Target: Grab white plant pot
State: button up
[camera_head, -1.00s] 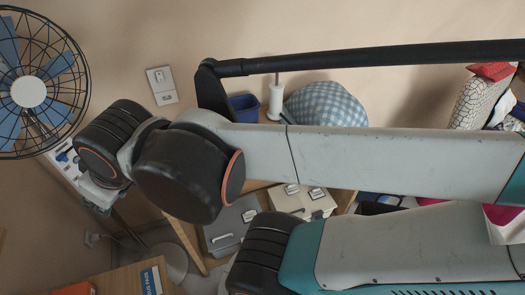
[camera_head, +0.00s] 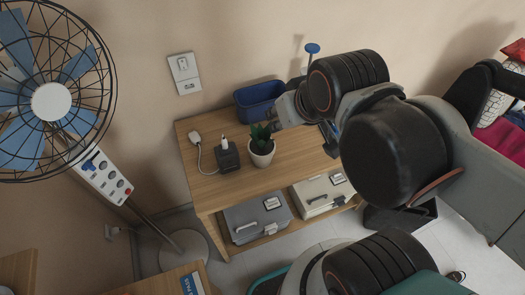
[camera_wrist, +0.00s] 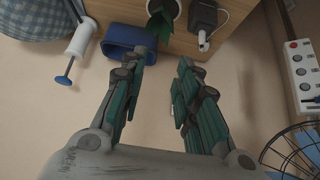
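The white plant pot (camera_head: 261,154) stands upright on the wooden table (camera_head: 205,188), with a spiky green plant (camera_head: 261,136) in it. In the wrist view the green leaves (camera_wrist: 158,30) show at the top, just beyond the fingertips and in line with the gap between them; the pot is partly cut off by the frame edge. My gripper (camera_wrist: 164,68) is open, with nothing between its fingers. In the head view my gripper is close behind and right of the plant, its fingers mostly hidden; I cannot tell whether it touches the leaves.
A blue bin (camera_head: 260,100) stands close behind the pot. A black charger (camera_head: 228,158) and a white plug (camera_head: 196,139) lie to its left. Storage boxes (camera_head: 258,219) sit on the lower shelf. A fan (camera_head: 50,100) stands at far left. The table's front left is clear.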

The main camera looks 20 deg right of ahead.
aim_at(261, 148)
jog(key=k, duration=1.15)
